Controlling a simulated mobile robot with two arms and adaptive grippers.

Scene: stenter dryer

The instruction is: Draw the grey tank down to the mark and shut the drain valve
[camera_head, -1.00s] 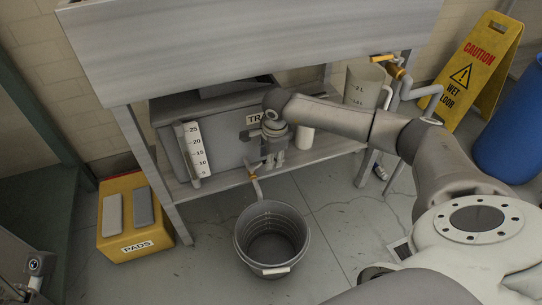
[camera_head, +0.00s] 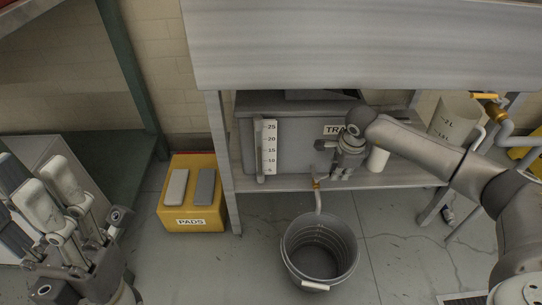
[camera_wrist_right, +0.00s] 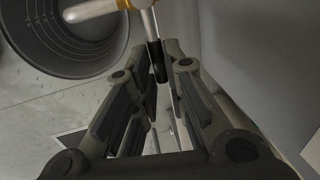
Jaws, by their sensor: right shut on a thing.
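The grey tank (camera_head: 305,150) sits on the low shelf with a white scale (camera_head: 268,147) on its front, numbered to 25. The liquid level and mark are too small to read. A pale drain pipe (camera_head: 318,200) with a brass collar points down toward a grey bucket (camera_head: 320,235) on the floor. My right gripper (camera_head: 342,174) is at the tank's lower front, beside the pipe. In the right wrist view it is shut on the black-gripped valve handle (camera_wrist_right: 157,62). My left gripper (camera_head: 44,178) is open and empty at the left, fingers up, away from the tank.
A yellow box (camera_head: 190,222) marked PADS stands left of the shelf. A scaled jug (camera_head: 452,118) and brass-fitted pipework (camera_head: 490,104) are at the right. A pale cylinder (camera_head: 378,159) stands beside the tank. Floor between box and bucket is clear.

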